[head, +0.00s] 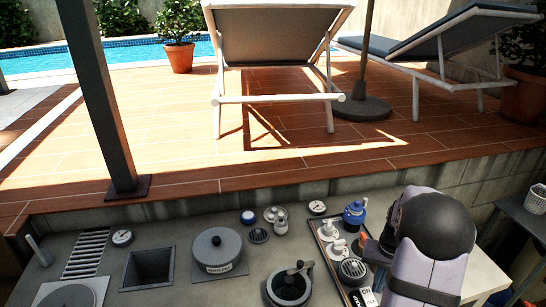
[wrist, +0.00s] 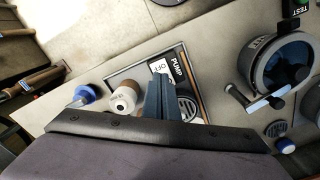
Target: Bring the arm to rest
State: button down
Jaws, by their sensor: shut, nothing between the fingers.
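My gripper (wrist: 163,100) shows in the wrist view as dark blue-grey fingers, shut with nothing between them. It points down over a shallow tray (wrist: 114,80) with a PUMP label (wrist: 178,68), an OFF label (wrist: 160,66) and a round dark grille (wrist: 188,108). I cannot tell the height of the fingertips above the tray. In the head view my lilac and black arm stands at the right over the counter, and it hides the fingers. The same tray (head: 322,246) shows there just left of the arm.
The grey counter holds a lidded round housing (head: 217,249), a dark square opening (head: 148,269), a slotted grate (head: 86,253) and a round pot (head: 289,285). A block wall rises behind to the wooden deck.

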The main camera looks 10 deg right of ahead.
jog(key=s+a+f+n+g+y, duration=0.1)
jog(key=s+a+f+g, duration=0.1)
jog(key=s+a, duration=1.15)
jog(key=w+a+r+n+t+h+b, duration=0.15)
jog(key=a+r+n, duration=0.4)
jog(key=a, duration=0.65)
notch_tip(320, 180, down, 15)
jog(key=b, duration=1.4)
jog(key=shift+s+d+b, duration=0.2)
jog(key=shift+b, duration=0.15)
jog(key=shift+r+t+y, duration=0.15)
jog(key=shift+t+y, duration=0.1)
jog(key=c, duration=2.4)
grip_release()
jog(key=shift+c, duration=0.2)
